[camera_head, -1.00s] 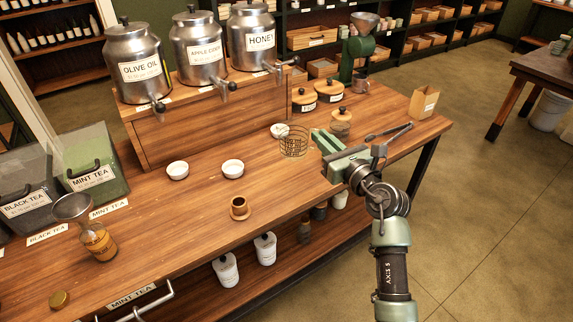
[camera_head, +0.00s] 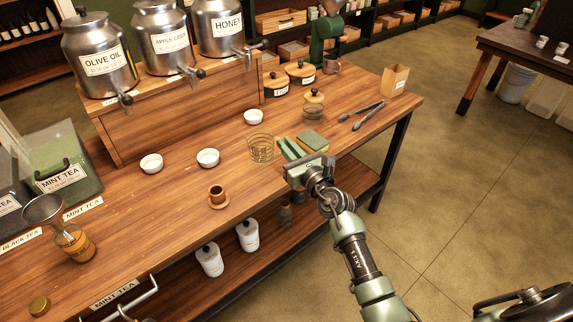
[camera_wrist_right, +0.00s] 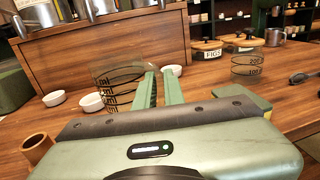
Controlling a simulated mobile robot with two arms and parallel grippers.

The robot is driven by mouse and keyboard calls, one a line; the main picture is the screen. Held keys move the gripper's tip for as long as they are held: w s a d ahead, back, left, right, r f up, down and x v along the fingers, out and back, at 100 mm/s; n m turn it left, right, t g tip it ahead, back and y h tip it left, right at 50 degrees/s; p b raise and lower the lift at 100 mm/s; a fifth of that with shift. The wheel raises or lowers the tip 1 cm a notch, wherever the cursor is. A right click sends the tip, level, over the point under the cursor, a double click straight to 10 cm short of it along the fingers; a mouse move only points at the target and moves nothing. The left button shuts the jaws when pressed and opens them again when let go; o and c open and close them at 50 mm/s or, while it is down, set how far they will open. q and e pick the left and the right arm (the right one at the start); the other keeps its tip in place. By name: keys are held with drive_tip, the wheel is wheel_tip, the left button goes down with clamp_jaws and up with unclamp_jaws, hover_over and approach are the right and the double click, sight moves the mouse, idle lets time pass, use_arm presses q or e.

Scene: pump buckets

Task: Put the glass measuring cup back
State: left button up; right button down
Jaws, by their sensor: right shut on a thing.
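The glass measuring cup (camera_head: 262,149) is clear with dark scale marks. It is at the tips of my right gripper (camera_head: 287,150), above or on the wooden counter; I cannot tell whether it touches the wood. In the right wrist view the cup (camera_wrist_right: 117,90) is just left of the green fingers (camera_wrist_right: 159,78), which are shut on it. The part between the fingers is hidden. My left gripper is not in view.
A green-and-yellow sponge (camera_head: 312,141), tongs (camera_head: 362,115) and a lidded glass jar (camera_head: 313,110) are right of the cup. Steel dispensers (camera_head: 220,30) stand behind.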

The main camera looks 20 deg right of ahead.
drive_tip(key=shift+f+b, duration=1.1)
drive_tip(key=shift+f, duration=1.3)
drive_tip(key=shift+f, duration=0.2)
drive_tip(key=c, duration=1.5)
unclamp_jaws()
drive_tip(key=shift+r, duration=0.15)
